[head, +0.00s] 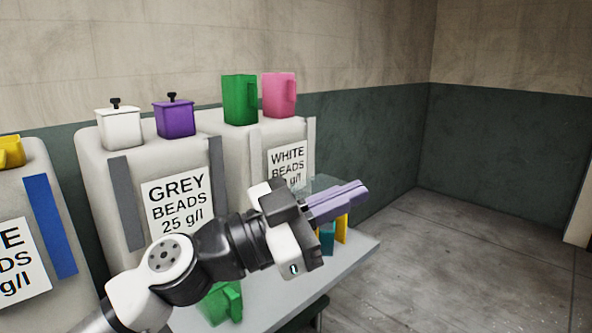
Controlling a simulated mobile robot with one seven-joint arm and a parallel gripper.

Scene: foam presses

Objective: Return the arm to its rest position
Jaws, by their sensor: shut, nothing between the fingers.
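My gripper (338,202) is at the centre right of the head view, raised in front of the bead containers and over the table (262,300). Its long purple-grey fingers are shut together, with nothing between them. They point right and slightly up. My arm comes in from the lower left and is bent. The gripper and arm hide part of the table and the things on it.
Large containers labelled grey beads (180,205) and white beads (289,160) stand behind. White (120,128) and purple (175,120) lidded canisters and green (239,100) and pink (278,95) jugs sit on top. A green object (224,303) lies on the table. Floor at right is clear.

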